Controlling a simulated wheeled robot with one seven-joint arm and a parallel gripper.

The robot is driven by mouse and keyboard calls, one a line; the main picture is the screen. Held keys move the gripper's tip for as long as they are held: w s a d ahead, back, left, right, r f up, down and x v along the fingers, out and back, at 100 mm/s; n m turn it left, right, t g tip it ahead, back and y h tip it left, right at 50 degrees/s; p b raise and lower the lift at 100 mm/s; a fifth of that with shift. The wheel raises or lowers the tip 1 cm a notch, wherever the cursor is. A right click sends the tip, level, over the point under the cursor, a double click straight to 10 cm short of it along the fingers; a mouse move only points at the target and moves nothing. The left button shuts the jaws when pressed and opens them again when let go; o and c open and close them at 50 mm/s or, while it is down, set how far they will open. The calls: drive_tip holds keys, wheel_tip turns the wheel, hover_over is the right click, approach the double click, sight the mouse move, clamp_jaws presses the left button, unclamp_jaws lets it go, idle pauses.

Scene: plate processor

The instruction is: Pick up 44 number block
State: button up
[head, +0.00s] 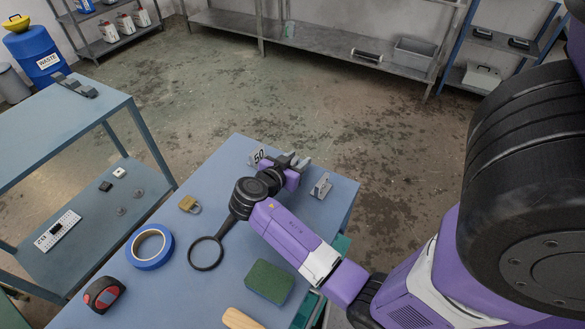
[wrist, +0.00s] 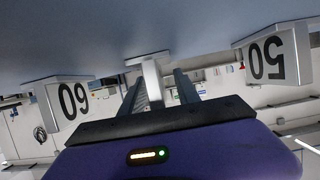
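No face reading 44 shows. My gripper (wrist: 160,90) is open in the wrist view, which is upside down. A pale number block (wrist: 152,82) stands edge-on between its fingers, with gaps to both; its number is hidden. A block marked 50 (wrist: 265,60) is at the right of that view, and one that looks like 60 or 09 (wrist: 72,98) is at the left. In the head view my gripper (head: 294,161) is low at the table's far end. The 50 block (head: 256,157) is to its left, and another number block (head: 321,187) is to its right.
On the blue table (head: 215,215) are a padlock (head: 189,204), a magnifying glass (head: 206,254), blue tape (head: 150,247), a tape measure (head: 104,294) and a green sponge-like block (head: 266,282). A second table (head: 60,125) stands left. Shelves line the back wall.

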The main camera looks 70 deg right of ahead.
clamp_jaws()
drive_tip(key=shift+r, duration=0.15)
